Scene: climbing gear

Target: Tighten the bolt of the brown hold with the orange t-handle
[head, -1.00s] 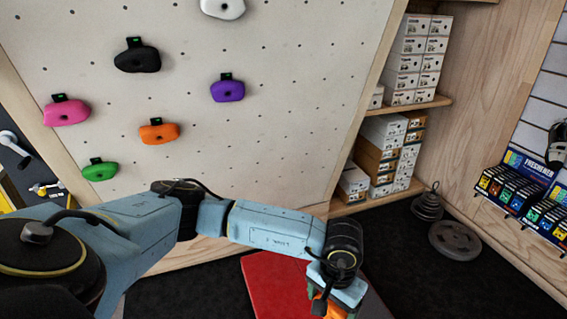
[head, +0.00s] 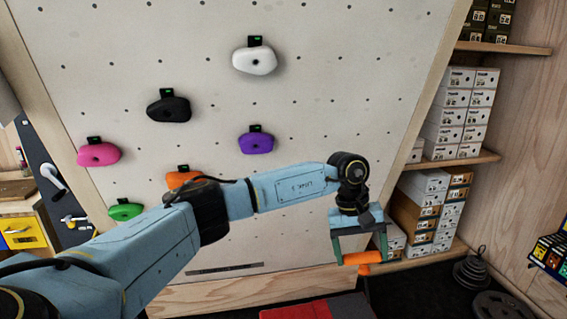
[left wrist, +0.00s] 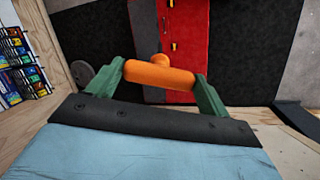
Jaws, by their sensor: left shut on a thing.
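My left gripper (head: 360,254) is shut on the orange t-handle (head: 363,258), low at the right edge of the climbing wall in the head view. In the left wrist view the crossbar of the t-handle (left wrist: 158,75) lies between the two green fingers (left wrist: 155,80), with its short stem pointing away from the camera. No brown hold can be made out; the wall shows a white hold (head: 256,61), a black hold (head: 168,109), a purple hold (head: 256,143), a pink hold (head: 98,154), a green hold (head: 125,211) and a partly hidden orange hold (head: 181,179). My right gripper is out of view.
The climbing wall (head: 330,125) fills the middle. Shelves of shoe boxes (head: 463,125) stand to its right. A red mat (head: 318,309) and weight plates (head: 500,307) lie on the dark floor. A yellow-fronted drawer unit (head: 25,232) stands at far left.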

